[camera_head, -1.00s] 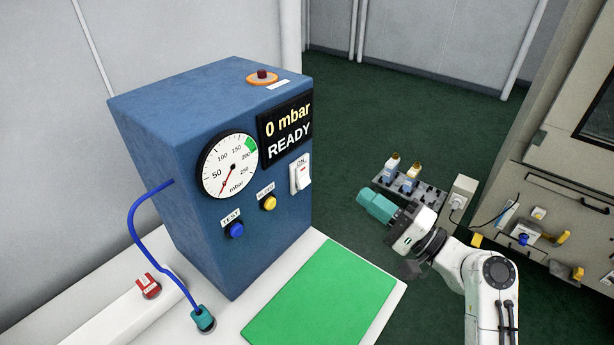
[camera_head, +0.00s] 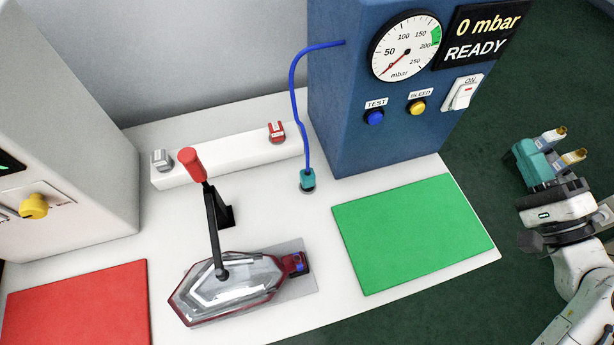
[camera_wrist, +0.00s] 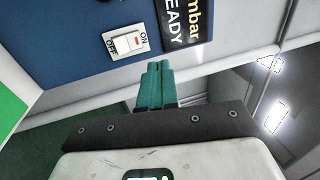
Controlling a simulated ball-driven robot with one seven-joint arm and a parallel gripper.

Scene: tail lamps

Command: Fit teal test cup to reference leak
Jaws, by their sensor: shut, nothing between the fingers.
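The teal test cup (camera_head: 307,181) stands on the white bench at the end of a blue hose from the blue tester's side. Which fitting is the reference leak I cannot tell for certain: a red one (camera_head: 276,132) and a grey one (camera_head: 161,160) sit on the white ledge behind the cup. My gripper (camera_head: 527,157), with teal fingers, is at the far right, beyond the green mat and well away from the cup. In the wrist view its fingers (camera_wrist: 155,84) are together and empty, with the tester's switch and display ahead.
The blue tester (camera_head: 340,110) reads 0 mbar, READY. A clear lamp (camera_head: 235,288) lies under a red-handled clamp (camera_head: 192,165) in front of the cup. A green mat (camera_head: 415,230) lies bare at right, a red mat (camera_head: 80,310) at left. A grey cabinet (camera_head: 70,130) stands left.

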